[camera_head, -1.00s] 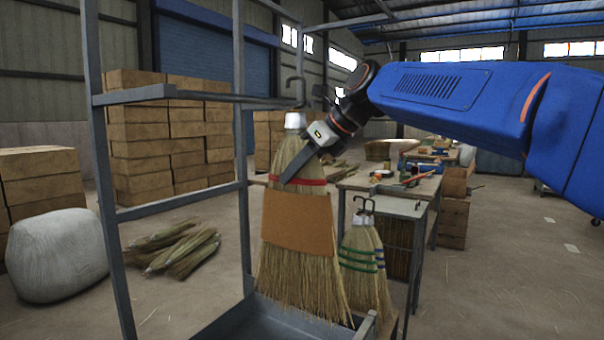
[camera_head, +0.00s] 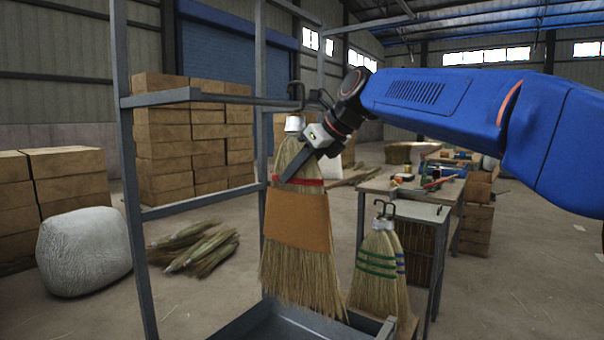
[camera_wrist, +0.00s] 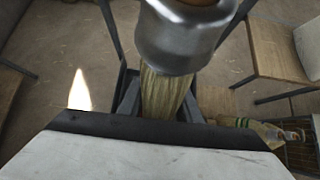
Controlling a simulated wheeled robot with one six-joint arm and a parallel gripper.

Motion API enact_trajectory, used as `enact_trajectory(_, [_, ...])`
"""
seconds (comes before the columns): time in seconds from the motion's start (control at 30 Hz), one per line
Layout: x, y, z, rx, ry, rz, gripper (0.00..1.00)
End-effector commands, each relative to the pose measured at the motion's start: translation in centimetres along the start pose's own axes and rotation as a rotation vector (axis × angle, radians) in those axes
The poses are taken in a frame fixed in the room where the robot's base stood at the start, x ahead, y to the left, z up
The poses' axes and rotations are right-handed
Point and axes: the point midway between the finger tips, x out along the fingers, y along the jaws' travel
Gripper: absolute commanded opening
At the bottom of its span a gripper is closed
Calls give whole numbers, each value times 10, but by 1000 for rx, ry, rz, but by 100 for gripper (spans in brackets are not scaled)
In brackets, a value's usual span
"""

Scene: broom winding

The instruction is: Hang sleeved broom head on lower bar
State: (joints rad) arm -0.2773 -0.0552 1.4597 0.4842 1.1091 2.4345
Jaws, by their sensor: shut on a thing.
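The sleeved broom head (camera_head: 297,220) has straw bristles, a red band, an orange-brown sleeve and a silver cap with a dark hook (camera_head: 297,94) on top. It hangs nearly upright in front of the grey metal rack (camera_head: 132,190). My gripper (camera_head: 302,160) is shut on its straw neck, below the cap. The hook is level with the rack's crossbar (camera_head: 165,98), near its right end; I cannot tell whether it rests on the bar. In the wrist view, the silver cap (camera_wrist: 180,40) and some straw show close up.
A grey tray (camera_head: 235,325) lies under the broom head. Straw bundles (camera_head: 195,248), a white bale (camera_head: 80,250) and stacked boxes (camera_head: 165,140) stand behind and left.

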Motion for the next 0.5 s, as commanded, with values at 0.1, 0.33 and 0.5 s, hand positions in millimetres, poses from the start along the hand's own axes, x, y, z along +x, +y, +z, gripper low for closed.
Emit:
enact_trajectory(0.1, [5, 0, 6, -2, -2, -1, 0])
enact_trajectory(0.33, [16, 0, 16, -1, -1, -1, 0])
enact_trajectory(0.5, [23, 0, 24, -1, -2, 0, 0])
